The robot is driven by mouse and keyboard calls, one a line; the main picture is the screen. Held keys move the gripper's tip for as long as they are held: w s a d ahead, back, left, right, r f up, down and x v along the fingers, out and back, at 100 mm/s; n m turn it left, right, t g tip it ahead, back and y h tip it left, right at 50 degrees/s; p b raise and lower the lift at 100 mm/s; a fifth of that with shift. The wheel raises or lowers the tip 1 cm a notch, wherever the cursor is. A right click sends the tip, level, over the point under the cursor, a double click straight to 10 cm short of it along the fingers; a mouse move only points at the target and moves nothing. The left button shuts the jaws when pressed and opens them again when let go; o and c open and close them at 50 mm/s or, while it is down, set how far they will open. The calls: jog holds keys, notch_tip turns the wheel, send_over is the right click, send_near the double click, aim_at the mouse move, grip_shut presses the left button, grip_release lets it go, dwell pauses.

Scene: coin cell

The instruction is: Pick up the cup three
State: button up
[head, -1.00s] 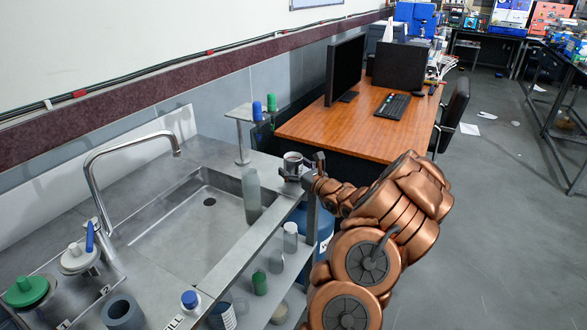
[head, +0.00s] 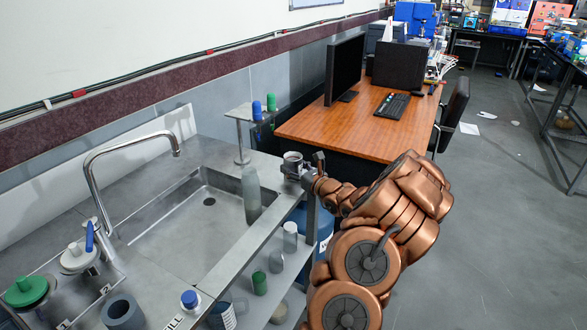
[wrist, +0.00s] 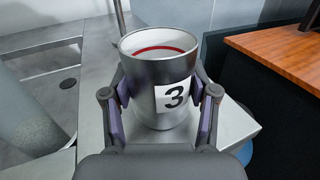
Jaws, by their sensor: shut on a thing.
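Cup three is a silver metal cup (wrist: 146,85) with a white label bearing a black 3, upright in the middle of the wrist view. A red line runs inside it near the rim. In the head view the cup (head: 292,160) is small, at the far right corner of the sink counter. My gripper (wrist: 163,95) has one finger on each side of the cup, shut on it. In the head view my gripper (head: 298,171) is at the cup from the right. Whether the cup's base touches the counter is hard to tell.
A grey bottle (head: 251,195) stands at the sink's right edge, left of the cup. A small raised stand (head: 243,113) with blue and green capped items is behind. A wooden desk (head: 330,135) with a monitor lies beyond. A shelf below holds several bottles.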

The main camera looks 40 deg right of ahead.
aim_at(299, 160)
jog(key=shift+r, duration=0.25)
jog(key=shift+r+b, duration=0.5)
jog(key=shift+r, duration=1.15)
jog(key=s+a+b, duration=0.1)
jog(key=s+a, duration=0.2)
jog(key=s, duration=0.4)
jog(key=s+a+r+b, duration=0.1)
jog(key=s+a, duration=0.3)
jog(key=s, duration=0.2)
jog(key=shift+s+a+r+b, duration=0.15)
jog(key=shift+s+b, duration=0.2)
jog(key=shift+s, duration=0.05)
jog(key=shift+s, duration=0.25)
